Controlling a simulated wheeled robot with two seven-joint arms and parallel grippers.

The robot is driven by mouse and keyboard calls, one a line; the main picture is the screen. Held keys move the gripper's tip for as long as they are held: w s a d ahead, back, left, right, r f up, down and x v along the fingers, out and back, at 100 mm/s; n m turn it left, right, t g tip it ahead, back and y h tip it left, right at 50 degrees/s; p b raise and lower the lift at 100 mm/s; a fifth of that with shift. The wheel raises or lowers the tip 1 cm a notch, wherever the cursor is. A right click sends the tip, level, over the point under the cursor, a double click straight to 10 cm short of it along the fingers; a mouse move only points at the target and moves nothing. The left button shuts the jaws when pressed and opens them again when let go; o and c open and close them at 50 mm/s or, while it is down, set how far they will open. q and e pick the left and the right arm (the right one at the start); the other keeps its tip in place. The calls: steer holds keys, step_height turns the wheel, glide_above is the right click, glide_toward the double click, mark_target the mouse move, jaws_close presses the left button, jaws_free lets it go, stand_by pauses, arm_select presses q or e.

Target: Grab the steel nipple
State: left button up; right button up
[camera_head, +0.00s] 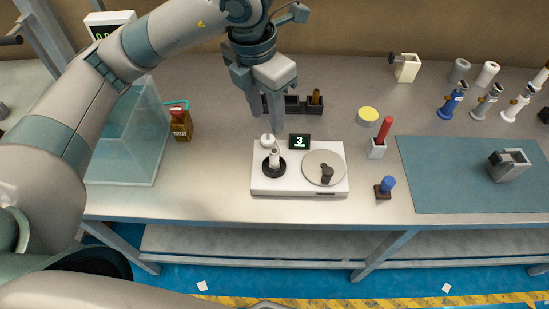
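My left gripper (265,121) points down over the table, its two fingers apart with nothing seen between them. It hangs just behind the white device (258,182) and partly in front of a black slotted holder (292,104). No part is clearly marked as the steel nipple. A small pale grey cylinder (274,156) stands upright in a black round base on the device's left side, below the fingertips. A dark small part (326,174) sits on the device's round plate (313,161). My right gripper is not in view.
A red-handled tool in a white holder (377,148) and a blue-knobbed piece (386,186) stand right of the device. A yellow disc (368,114) lies behind them. A clear bin (125,150) is at left. A teal mat (450,185) bears a grey block (508,165).

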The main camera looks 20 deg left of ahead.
mark_target(273, 151)
arm_select(q)
steer(key=f+p, duration=0.1)
steer(key=f, duration=0.2)
steer(key=f+p, duration=0.1)
steer(key=f, duration=0.3)
steer(key=w+f+p, duration=0.1)
steer(key=f, duration=0.3)
steer(key=shift+w+d+f+p, duration=0.1)
steer(key=shift+d+p, duration=0.2)
steer(key=shift+p, duration=0.1)
steer(key=shift+w+f, duration=0.1)
steer(key=shift+f, duration=0.3)
steer(key=shift+w+f+p, duration=0.3)
steer(key=shift+f+p, duration=0.5)
steer(key=shift+p, duration=0.2)
steer(key=shift+w+f+p, duration=0.2)
steer(key=shift+f+p, duration=0.3)
steer(key=shift+f, duration=0.6)
steer(key=shift+w+d+f, duration=0.1)
steer(key=shift+f, duration=0.55)
